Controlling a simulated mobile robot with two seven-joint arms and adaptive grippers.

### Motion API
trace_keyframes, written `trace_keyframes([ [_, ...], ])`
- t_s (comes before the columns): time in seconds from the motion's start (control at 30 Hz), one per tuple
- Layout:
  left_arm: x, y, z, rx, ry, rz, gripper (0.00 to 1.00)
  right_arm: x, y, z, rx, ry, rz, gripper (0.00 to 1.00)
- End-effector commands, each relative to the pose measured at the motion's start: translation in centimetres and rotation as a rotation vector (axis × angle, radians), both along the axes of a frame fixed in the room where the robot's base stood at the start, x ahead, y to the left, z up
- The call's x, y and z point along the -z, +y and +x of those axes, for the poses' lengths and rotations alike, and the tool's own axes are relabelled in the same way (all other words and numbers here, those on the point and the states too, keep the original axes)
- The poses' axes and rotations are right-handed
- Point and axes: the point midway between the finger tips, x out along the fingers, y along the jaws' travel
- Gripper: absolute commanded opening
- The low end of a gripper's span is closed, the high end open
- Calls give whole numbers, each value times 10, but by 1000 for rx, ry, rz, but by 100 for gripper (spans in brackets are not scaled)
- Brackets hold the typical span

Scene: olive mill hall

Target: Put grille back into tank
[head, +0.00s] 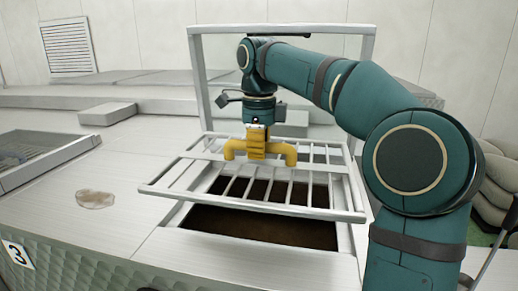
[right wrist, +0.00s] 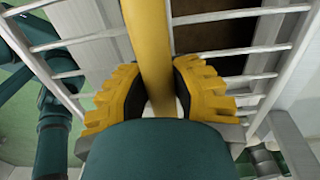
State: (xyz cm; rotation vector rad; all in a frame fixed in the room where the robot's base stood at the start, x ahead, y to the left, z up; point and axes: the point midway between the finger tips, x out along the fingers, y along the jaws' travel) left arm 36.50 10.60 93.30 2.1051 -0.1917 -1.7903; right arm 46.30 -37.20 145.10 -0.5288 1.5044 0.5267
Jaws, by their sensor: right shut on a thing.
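The grille (head: 190,192) is a pale metal frame with several parallel bars and a yellow handle (head: 234,148) on top. It is over the tank opening (head: 255,226), which is dark brown inside. The grille looks raised above the opening and shifted to the left and front, so its left end overhangs the deck. My right gripper (head: 257,146) points down and is shut on the middle of the handle. In the right wrist view, its yellow fingers (right wrist: 160,98) with dark pads close on the yellow bar (right wrist: 148,35). My left gripper is not in view.
A pale upright frame (head: 199,80) stands behind the opening, with my right arm passing in front of it. A brownish wet patch (head: 95,199) lies on the deck at left. A glazed hatch (head: 35,150) is further left. Stacked sacks (head: 497,180) are at the right.

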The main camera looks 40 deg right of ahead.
Motion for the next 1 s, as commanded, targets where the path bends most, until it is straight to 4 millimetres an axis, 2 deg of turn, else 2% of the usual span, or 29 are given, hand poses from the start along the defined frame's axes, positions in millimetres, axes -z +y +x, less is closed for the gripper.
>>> trace_keyframes([
  [1.0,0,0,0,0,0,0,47,58,-32,26,1,-1,0,0],
])
